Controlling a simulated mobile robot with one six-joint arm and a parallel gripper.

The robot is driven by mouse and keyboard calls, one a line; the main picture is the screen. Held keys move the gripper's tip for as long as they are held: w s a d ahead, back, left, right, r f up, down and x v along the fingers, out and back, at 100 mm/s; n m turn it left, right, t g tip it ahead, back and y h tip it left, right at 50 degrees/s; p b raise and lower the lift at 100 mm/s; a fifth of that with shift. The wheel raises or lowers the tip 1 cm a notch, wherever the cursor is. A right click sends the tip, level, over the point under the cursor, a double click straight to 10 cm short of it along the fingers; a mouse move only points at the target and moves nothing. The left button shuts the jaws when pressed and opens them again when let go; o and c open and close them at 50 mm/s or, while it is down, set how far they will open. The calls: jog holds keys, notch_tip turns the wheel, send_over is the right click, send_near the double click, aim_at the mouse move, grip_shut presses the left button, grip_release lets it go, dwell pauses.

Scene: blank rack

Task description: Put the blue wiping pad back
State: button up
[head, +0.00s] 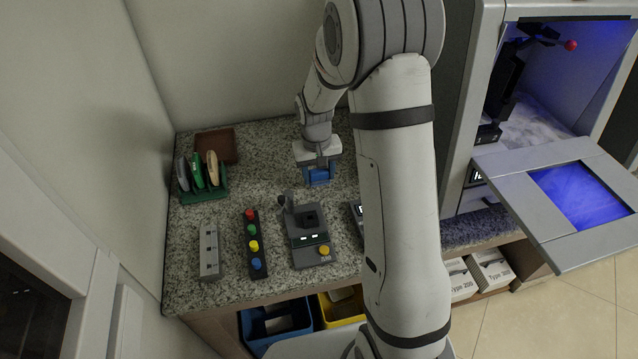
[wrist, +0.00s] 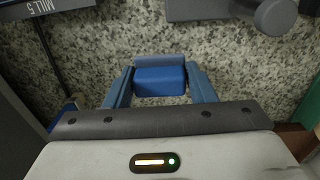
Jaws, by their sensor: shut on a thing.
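The blue wiping pad (head: 319,177) is at the back of the speckled counter in the head view, under my gripper (head: 318,164). In the wrist view the pad (wrist: 160,81) sits between the two blue-grey fingers of my gripper (wrist: 160,86), which are closed on its sides. A pale blue-grey strip shows along the pad's far edge. I cannot tell whether the pad touches the counter.
A green rack (head: 204,195) with three upright tools stands at left. In front are a grey block (head: 210,250), a strip with coloured knobs (head: 252,243) and a grey device (head: 308,235). A cabinet's open flap (head: 560,205) juts out at right. My arm hides part of the counter.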

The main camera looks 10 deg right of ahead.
aim_at(318, 179)
jog(key=shift+f, duration=1.9)
jog(key=shift+f, duration=0.2)
jog(key=o, duration=1.1)
jog(key=shift+r, duration=0.1)
jog(key=r, duration=1.2)
jog(key=shift+s+a+r, duration=0.1)
jog(key=shift+a, duration=0.15)
jog(key=s+r+t, duration=0.1)
jog(key=s+r, duration=0.2)
jog(key=s, duration=0.4)
jog(key=s+r, duration=0.3)
jog(key=s, duration=0.5)
jog(key=s+r+t, duration=0.1)
jog(key=s+r, duration=0.2)
jog(key=s, duration=0.5)
jog(key=shift+s+d+r+t+y, duration=0.15)
jog(key=shift+d+r+t+y, duration=0.15)
jog(key=shift+d, duration=0.05)
